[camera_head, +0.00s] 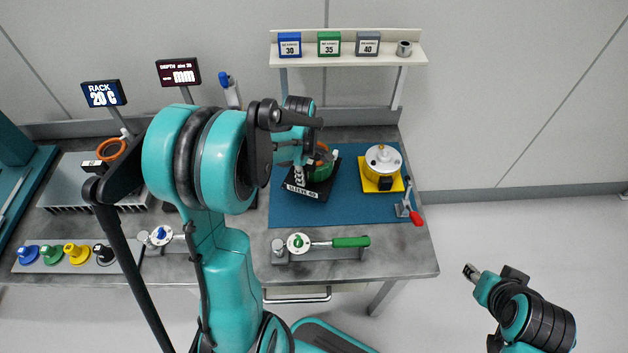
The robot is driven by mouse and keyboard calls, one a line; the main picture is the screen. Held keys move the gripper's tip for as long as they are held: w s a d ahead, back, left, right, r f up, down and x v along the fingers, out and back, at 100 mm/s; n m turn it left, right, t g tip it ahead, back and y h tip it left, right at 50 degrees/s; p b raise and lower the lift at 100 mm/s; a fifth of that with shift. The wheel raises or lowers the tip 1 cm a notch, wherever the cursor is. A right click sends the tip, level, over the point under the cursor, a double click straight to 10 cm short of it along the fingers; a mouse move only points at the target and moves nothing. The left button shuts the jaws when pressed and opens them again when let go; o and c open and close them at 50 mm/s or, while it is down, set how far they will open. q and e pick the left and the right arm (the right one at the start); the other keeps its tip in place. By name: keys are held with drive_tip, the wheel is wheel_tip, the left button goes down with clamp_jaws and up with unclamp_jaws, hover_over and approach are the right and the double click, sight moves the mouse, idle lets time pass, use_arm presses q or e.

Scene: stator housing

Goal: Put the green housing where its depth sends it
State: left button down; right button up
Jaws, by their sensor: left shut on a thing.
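The green housing (319,172) sits at the black base labelled SLEEVE 40 (297,190) on the blue mat, with an orange part showing at its top. My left gripper (316,160) reaches down over it from above and is shut on it, partly hiding it. Whether the housing touches the base is hard to tell. The depth display (178,72) reads "mm", with its figure too small to read. My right gripper (471,271) is off the table at the lower right, away from the housing; its finger gap is unclear.
A yellow housing (382,160) stands on a yellow base beside a red-handled clamp (411,212). Shelf blocks read 30 (290,45), 35 (329,44) and 40 (368,44). My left arm hides the table's middle.

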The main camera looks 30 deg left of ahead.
use_arm(q)
drive_tip(key=shift+w+a+f, duration=0.1)
drive_tip(key=shift+a+f, duration=0.15)
drive_tip(key=shift+a, duration=0.1)
drive_tip(key=shift+f+b, duration=0.75)
drive_tip(key=shift+f, duration=1.2)
drive_tip(key=shift+f, duration=0.2)
drive_tip(key=c, duration=1.5)
unclamp_jaws()
drive_tip(key=shift+r, duration=0.1)
